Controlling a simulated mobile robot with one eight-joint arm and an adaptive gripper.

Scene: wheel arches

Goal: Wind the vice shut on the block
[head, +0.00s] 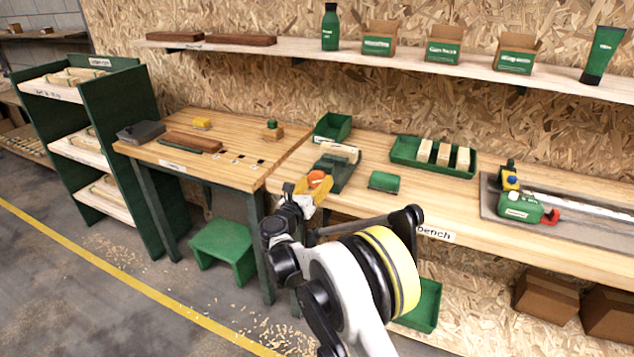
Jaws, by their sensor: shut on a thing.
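The green vice (343,173) sits on the bench near its left end. A pale wooden block (341,152) shows at the vice's jaws; I cannot tell whether both jaws touch it. The orange handle (317,178) is at the vice's near end. My gripper (316,186) is at the handle, its yellow fingers shut on it. The fingers and my arm hide part of the handle and the vice's near end.
A green tray (403,159) holds pale blocks to the right of the vice. A green block-like item (384,181) and a green bin (332,126) are close by. A lower wooden table (240,141) adjoins on the left. A shelf (290,49) runs above.

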